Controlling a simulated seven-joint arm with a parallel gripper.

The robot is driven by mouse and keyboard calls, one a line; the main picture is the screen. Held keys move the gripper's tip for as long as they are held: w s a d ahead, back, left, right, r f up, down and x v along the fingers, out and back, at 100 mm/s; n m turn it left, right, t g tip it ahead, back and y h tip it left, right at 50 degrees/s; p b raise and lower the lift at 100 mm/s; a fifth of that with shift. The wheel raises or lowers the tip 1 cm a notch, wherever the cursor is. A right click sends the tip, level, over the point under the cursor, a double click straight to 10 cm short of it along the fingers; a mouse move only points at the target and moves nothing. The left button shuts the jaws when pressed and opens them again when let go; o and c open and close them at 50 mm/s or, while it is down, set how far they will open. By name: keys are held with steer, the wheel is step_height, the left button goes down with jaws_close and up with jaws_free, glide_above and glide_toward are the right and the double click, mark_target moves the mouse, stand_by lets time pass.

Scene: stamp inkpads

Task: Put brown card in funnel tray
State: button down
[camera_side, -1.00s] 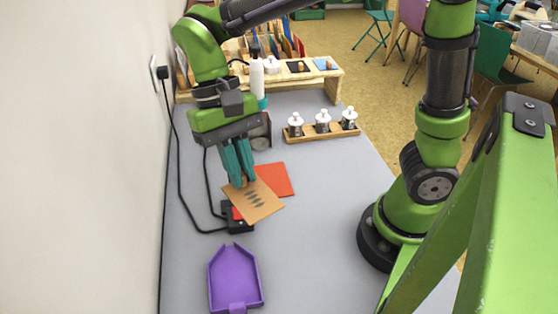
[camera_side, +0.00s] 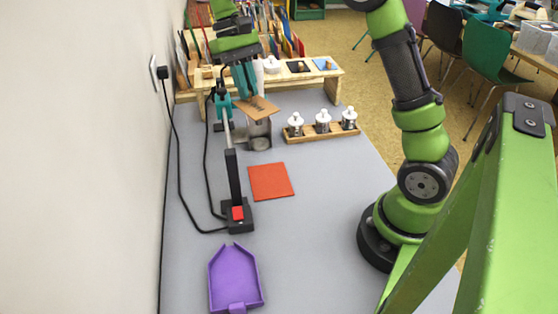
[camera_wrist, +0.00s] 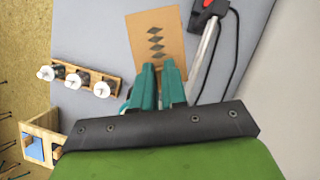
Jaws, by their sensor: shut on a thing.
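The brown card (camera_side: 262,106), with a row of dark diamonds on it, is held by my gripper (camera_side: 246,95), which is shut on one edge. It is raised above the back of the grey table, near a metal cup. In the wrist view the brown card (camera_wrist: 158,28) extends out from the teal fingertips (camera_wrist: 158,68). The purple funnel tray (camera_side: 247,264) lies at the front left of the table, empty, with a narrow spout toward the camera. It is well away from my gripper and does not show in the wrist view.
An orange-red card (camera_side: 271,182) lies flat mid-table. A black upright device with a red button (camera_side: 238,213) stands left of it, its cable running to the wall. A metal cup (camera_side: 259,142), a wooden stamp rack (camera_side: 322,133) and a wooden shelf (camera_side: 338,76) are behind. The right-centre table is clear.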

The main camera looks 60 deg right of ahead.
mark_target(252, 105)
steer(key=s+f+n, duration=0.1)
steer(key=n, duration=0.1)
steer(key=s+a+f+n+h, duration=0.1)
steer(key=f, duration=0.1)
steer(key=shift+s+f+n, duration=0.15)
steer(key=shift+f+n, duration=0.15)
steer(key=shift+n, duration=0.1)
steer(key=shift+a, duration=0.15)
steer(key=shift+r, duration=0.55)
step_height(252, 105, up, 4)
steer(key=shift+r, duration=0.1)
steer(key=s+a+m+y, duration=0.1)
steer(key=s+a+m, duration=0.25)
steer(key=a, duration=0.45)
steer(key=s+a+m+t+y, duration=0.15)
steer(key=s+a, duration=0.25)
steer(key=a, duration=0.4)
steer(key=s+a+m, duration=0.4)
steer(key=a, duration=0.4)
steer(key=shift+f, duration=10.75)
steer(key=shift+f, duration=0.6)
